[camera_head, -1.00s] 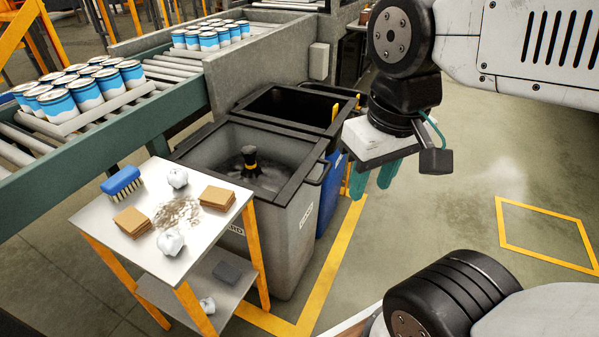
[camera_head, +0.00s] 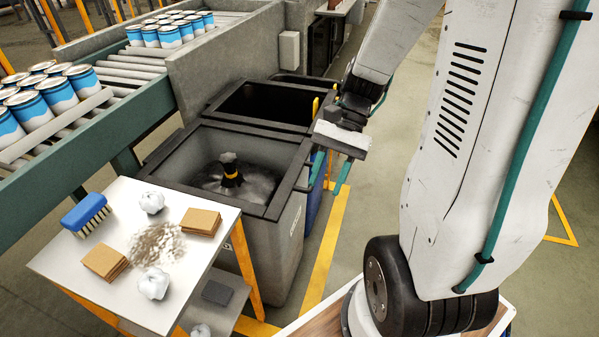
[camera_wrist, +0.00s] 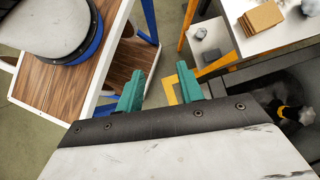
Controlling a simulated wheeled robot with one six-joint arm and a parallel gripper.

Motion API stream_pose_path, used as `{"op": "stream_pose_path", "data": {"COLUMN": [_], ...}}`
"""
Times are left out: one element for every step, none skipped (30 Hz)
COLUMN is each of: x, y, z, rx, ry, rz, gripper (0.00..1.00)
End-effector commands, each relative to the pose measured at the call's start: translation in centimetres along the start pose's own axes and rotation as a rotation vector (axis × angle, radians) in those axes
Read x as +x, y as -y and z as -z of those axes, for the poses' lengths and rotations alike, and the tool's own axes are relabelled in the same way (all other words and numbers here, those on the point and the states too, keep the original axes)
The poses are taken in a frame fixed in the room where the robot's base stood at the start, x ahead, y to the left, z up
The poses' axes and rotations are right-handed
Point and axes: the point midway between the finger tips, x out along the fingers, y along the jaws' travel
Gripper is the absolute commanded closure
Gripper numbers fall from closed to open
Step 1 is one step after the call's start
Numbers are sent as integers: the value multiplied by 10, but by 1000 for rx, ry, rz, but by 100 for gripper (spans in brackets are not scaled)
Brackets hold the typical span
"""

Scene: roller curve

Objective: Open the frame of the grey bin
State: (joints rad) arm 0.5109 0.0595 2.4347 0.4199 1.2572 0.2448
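The grey bin (camera_head: 278,235) stands behind the small table in the head view. Its dark frame (camera_head: 283,190) lies flat around the top opening, with a dark handle on its right side. Inside the bin are grey material and a black knob-like piece with a yellow band (camera_head: 231,174). My gripper (camera_head: 328,180) is to the right of the bin, beside the frame's right edge, fingers pointing down. In the wrist view its two green fingers (camera_wrist: 162,80) are apart with nothing between them. The frame (camera_wrist: 250,72) shows at the right there, partly hidden by my gripper.
A second bin with a black rim (camera_head: 262,101), blue below, adjoins behind. The white-topped table (camera_head: 110,215) holds a blue brush (camera_head: 86,214), brown blocks and white crumpled pieces. A conveyor (camera_head: 110,110) with paint cans runs along the left.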

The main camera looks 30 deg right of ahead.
Motion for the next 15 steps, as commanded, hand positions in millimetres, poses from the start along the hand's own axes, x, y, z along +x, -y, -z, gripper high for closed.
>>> {"op": "stream_pose_path", "data": {"x": [6,9,13,15,18,22,25,28,32,34,37,41,44,46,50], "y": [2,4,7,9,11,14,16,17,19,20,22,23,23,24,24], "z": [16,25,36,46,55,68,79,89,104,116,127,144,156,170,187], "rx": [116,184,277,349,423,523,600,678,785,866,948,1061,1147,1233,1347], "ry": [69,106,157,195,235,290,332,376,438,486,536,606,660,717,795], "rz": [53,85,127,160,191,233,265,297,337,368,399,437,464,493,526], "gripper": [63,63,63,63,63,63,63,63,63,63,63,63,63,63,63]}}
